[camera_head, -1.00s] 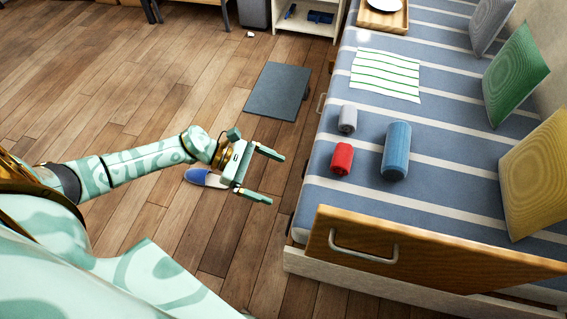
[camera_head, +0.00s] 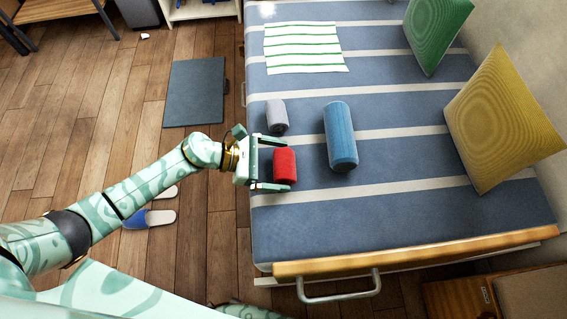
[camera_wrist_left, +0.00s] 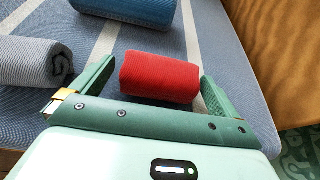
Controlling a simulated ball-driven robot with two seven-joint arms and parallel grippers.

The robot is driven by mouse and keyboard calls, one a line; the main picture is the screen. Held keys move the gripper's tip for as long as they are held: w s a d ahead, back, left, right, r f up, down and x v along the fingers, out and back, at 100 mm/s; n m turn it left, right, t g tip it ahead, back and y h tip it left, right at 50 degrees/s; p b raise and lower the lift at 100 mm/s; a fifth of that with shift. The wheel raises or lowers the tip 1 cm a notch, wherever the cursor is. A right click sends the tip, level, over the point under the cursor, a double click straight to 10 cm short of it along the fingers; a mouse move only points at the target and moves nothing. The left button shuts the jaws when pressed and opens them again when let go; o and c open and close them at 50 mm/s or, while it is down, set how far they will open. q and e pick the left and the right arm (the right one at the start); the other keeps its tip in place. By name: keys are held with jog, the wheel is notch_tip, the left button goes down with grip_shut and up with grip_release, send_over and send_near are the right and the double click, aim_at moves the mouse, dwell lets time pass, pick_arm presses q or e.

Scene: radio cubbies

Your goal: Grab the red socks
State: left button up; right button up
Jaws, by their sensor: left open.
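The red socks (camera_head: 285,166) are a small red roll lying on the blue striped bed near its left edge. My left gripper (camera_head: 275,164) is open at the bed's edge, its two fingers on either side of the red roll. In the left wrist view, the red socks (camera_wrist_left: 160,77) lie between the two green fingertips, with a gap on the left and the right finger close to the roll's right end. I cannot tell whether that finger touches. My right gripper is not in view.
A grey roll (camera_head: 277,116) lies just beyond the gripper, and a larger blue roll (camera_head: 340,136) lies to the right. A striped cloth (camera_head: 304,48), a yellow pillow (camera_head: 502,120) and a green pillow (camera_head: 437,33) are on the bed (camera_head: 400,213). A wooden board with a handle (camera_head: 340,288) edges the near side.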

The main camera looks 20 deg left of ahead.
pick_arm(q)
jog(key=shift+w+d+f, duration=0.15)
jog(key=shift+d, duration=0.2)
jog(key=c, duration=1)
